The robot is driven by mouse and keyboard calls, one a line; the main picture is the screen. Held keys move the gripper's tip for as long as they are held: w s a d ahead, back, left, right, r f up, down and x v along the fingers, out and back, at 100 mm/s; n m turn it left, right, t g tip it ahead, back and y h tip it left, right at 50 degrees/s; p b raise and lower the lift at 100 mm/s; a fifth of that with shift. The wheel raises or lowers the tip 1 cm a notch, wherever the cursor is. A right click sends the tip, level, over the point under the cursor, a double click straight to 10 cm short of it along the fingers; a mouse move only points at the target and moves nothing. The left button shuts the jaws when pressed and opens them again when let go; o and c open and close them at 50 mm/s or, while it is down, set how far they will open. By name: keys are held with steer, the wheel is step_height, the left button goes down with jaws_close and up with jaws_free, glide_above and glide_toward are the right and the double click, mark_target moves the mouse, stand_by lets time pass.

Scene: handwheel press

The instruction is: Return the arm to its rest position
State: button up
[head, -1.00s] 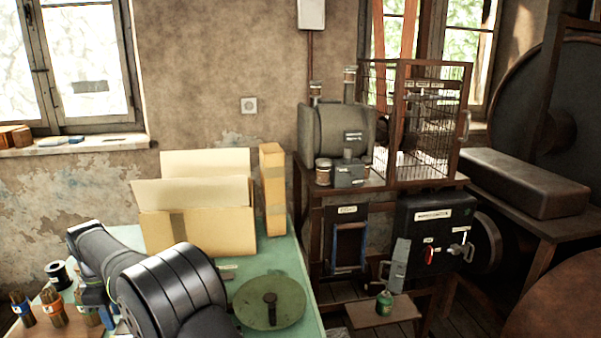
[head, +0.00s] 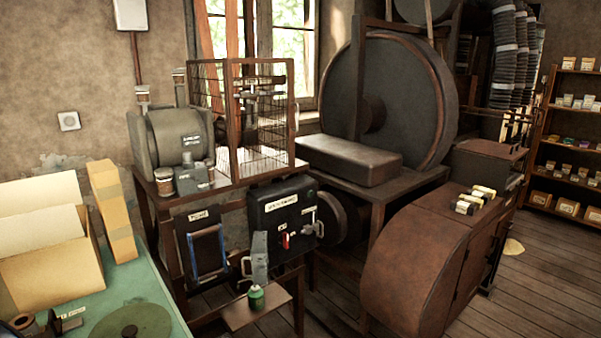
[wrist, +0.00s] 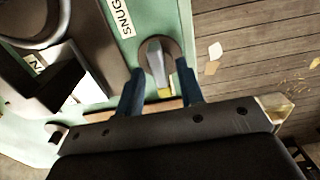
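My gripper (wrist: 159,70) shows in the wrist view, its two dark blue fingers spread apart. A grey lever on a brown oval base (wrist: 148,46) is seen between the fingers, with a small yellow piece near its lower end. I cannot tell how far it is from the fingertips, and no finger clearly touches it. The gripper's wide dark body fills the bottom of the view. My gripper does not show in the head view.
In the head view, a green table (head: 150,287) at lower left holds an open cardboard box (head: 55,275) and a green disc (head: 130,322). A black switch box (head: 283,219) and a wire cage (head: 255,120) stand beyond. Wooden floor (head: 545,290) is open at right.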

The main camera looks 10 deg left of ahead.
step_height(320, 180, up, 17)
step_height(320, 180, down, 18)
steer(key=shift+r, duration=0.2)
steer(key=shift+r+m, duration=0.15)
steer(key=shift+m, duration=0.35)
steer(key=m, duration=0.8)
steer(key=shift+m, duration=0.3)
stand_by(0.4)
